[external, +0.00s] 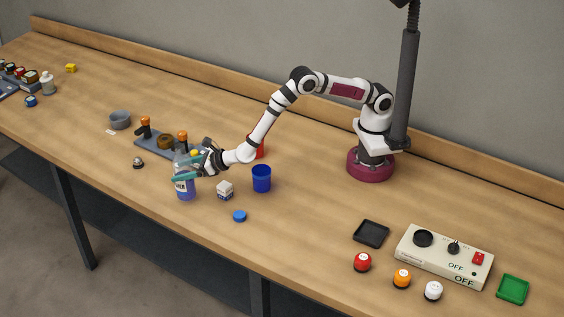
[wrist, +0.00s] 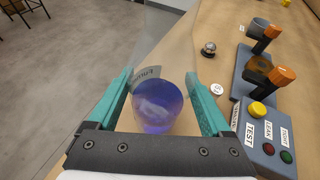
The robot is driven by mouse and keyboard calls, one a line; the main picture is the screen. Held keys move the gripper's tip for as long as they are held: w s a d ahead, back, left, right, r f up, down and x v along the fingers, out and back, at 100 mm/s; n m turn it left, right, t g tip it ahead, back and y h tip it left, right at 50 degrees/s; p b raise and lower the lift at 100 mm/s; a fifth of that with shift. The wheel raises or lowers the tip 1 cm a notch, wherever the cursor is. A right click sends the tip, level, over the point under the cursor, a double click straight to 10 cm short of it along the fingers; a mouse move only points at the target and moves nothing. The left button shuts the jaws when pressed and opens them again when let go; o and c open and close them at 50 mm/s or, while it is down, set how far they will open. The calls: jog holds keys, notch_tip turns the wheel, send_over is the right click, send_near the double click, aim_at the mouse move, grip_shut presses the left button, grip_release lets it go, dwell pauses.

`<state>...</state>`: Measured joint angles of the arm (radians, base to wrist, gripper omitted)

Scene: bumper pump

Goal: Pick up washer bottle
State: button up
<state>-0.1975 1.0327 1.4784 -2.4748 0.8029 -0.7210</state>
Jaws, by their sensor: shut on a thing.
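The washer bottle (external: 184,184) is a clear bottle with blue liquid and a pale label, upright near the front edge of the bench. In the wrist view the bottle (wrist: 157,105) lies between the two teal fingers, its purple-blue body seen close up. My gripper (external: 187,173) reaches it from the right and is shut on its body; it also shows in the wrist view (wrist: 160,100). I cannot tell whether the bottle's base touches the bench.
A grey fixture (wrist: 265,125) with orange-topped clamps and labelled buttons stands close by. A small white carton (external: 225,190), a blue cup (external: 262,179) and a blue cap (external: 239,216) are right of the bottle. A bell (external: 138,163) stands left. The front edge is near.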

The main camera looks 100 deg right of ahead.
aim_at(182, 162)
jog(key=r, duration=0.3)
jog(key=shift+s+d, duration=0.15)
jog(key=shift+d, duration=0.15)
jog(key=s+d+r, duration=0.5)
jog(key=d+r, duration=0.1)
jog(key=d, duration=0.3)
jog(key=shift+s+d+r, duration=0.2)
jog(key=shift+d+r, duration=0.05)
dwell(0.5)
dwell(0.9)
